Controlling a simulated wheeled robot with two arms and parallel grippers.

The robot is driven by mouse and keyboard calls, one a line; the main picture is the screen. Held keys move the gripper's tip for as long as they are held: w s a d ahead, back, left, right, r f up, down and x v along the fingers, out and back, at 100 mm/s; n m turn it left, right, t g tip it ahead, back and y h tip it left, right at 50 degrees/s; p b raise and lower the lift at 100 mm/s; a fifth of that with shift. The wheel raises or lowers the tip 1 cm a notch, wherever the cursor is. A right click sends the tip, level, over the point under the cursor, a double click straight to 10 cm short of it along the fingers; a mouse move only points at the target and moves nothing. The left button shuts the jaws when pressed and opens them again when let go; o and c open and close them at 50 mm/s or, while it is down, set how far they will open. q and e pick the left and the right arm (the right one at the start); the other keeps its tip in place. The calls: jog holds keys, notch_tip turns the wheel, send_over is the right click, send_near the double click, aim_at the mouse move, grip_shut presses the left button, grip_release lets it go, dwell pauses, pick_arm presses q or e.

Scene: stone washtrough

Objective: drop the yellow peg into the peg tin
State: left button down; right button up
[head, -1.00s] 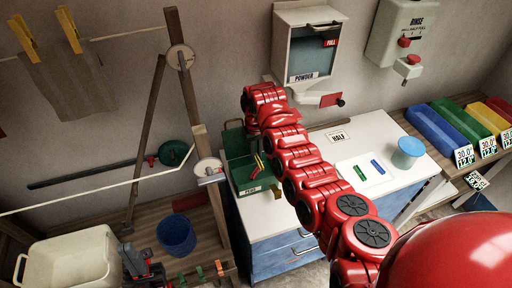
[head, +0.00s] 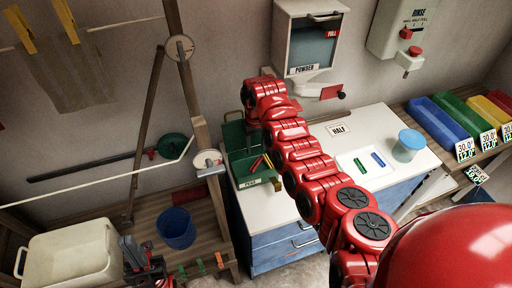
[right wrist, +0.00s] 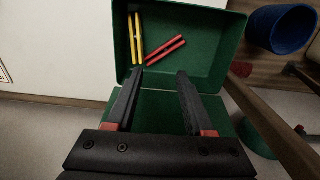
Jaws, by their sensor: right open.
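The green peg tin (head: 262,181), labelled PEGS, stands open on the white counter. In the right wrist view the tin (right wrist: 213,80) holds a yellow peg (right wrist: 137,38) lying on its floor, beside a red peg (right wrist: 166,50). The yellow peg also shows in the head view (head: 268,160). My right gripper (right wrist: 158,73) is open and empty, its fingertips over the tin's near edge and apart from both pegs. In the head view my right arm hides most of this gripper. My left gripper (head: 148,268) is at the lower left; its jaws are unclear.
A white tray (head: 358,158) with blue and green pieces and a blue cup (head: 408,145) stand on the counter. The powder dispenser (head: 310,40) hangs behind. A wooden post (head: 205,150) stands left of the tin. A blue bucket (head: 176,229) and a white basin (head: 70,255) are lower left.

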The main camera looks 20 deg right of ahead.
notch_tip(320, 180, up, 17)
jog(key=b, duration=0.3)
jog(key=shift+f, duration=0.15)
dwell(0.3)
